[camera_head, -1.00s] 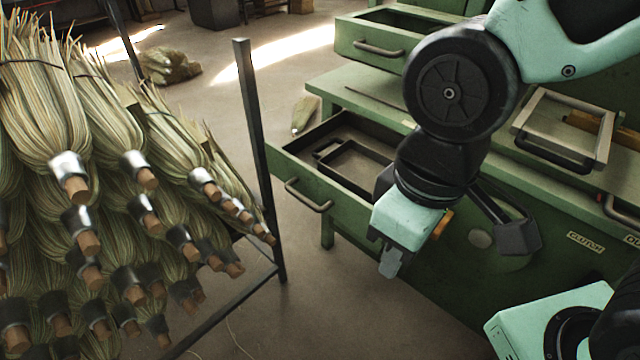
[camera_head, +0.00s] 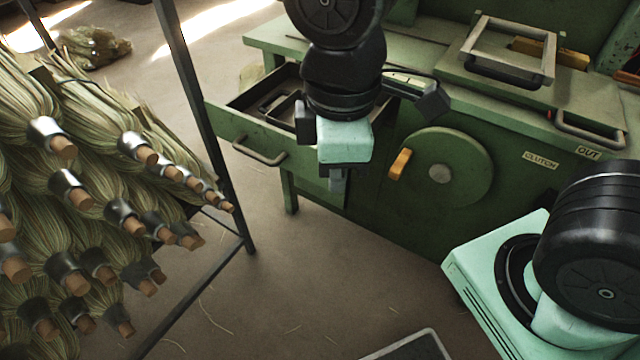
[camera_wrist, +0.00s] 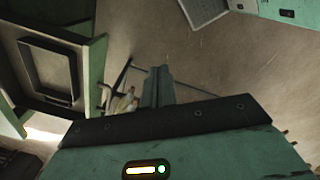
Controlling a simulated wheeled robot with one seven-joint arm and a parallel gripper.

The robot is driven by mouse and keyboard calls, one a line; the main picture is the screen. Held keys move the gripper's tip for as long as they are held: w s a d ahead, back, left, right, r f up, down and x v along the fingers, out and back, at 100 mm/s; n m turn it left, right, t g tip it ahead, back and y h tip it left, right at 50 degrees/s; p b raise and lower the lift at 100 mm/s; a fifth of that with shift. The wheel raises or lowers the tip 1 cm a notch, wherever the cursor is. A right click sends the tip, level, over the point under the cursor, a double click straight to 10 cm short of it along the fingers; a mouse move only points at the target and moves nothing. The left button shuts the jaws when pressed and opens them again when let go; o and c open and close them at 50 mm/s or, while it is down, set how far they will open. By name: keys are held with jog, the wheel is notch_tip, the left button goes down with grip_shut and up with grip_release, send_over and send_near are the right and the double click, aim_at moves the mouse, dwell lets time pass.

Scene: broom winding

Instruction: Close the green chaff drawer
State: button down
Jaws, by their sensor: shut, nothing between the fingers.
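The green drawer (camera_head: 238,130) stands open in the green machine, with a dark tray inside and a metal bar handle (camera_head: 259,151) on its front. I see no label on it. My gripper (camera_head: 338,182) is shut and empty, pointing down. It appears before the drawer's right end in the head view, with no clear contact. My arm hides part of the drawer's right side. In the wrist view the drawer (camera_wrist: 96,72) is at upper left, and the shut fingers (camera_wrist: 158,85) are to the right of its front panel, apart from it in the picture.
A black rack (camera_head: 195,90) full of brooms (camera_head: 60,130) stands close on the left. A round green disc (camera_head: 445,168) and an orange handle (camera_head: 400,163) are right of my gripper. A grey frame (camera_head: 507,50) lies on the machine top. Floor before the drawer is clear.

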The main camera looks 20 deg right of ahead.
jog(key=w+d+f+n+h+b, duration=0.1)
jog(key=w+d+f+n+b, duration=0.2)
jog(key=w+f+n+b, duration=0.2)
jog(key=w+d+f+n+t+h+b, duration=0.1)
jog(key=w+f+n+b, duration=0.5)
jog(key=f, duration=0.6)
jog(key=shift+w+d+b, duration=0.45)
jog(key=shift+w+d, duration=0.35)
jog(key=shift+d, duration=0.1)
jog(key=shift+f, duration=0.1)
jog(key=w+d+p, duration=0.5)
jog(key=d, duration=0.2)
jog(key=w+d+p, duration=0.6)
jog(key=d, duration=0.2)
jog(key=w+d+p, duration=0.5)
jog(key=d, duration=0.2)
jog(key=shift+w+d+p, duration=0.15)
jog(key=shift+d+p, duration=0.1)
jog(key=shift+p, duration=0.15)
jog(key=shift+d, duration=0.1)
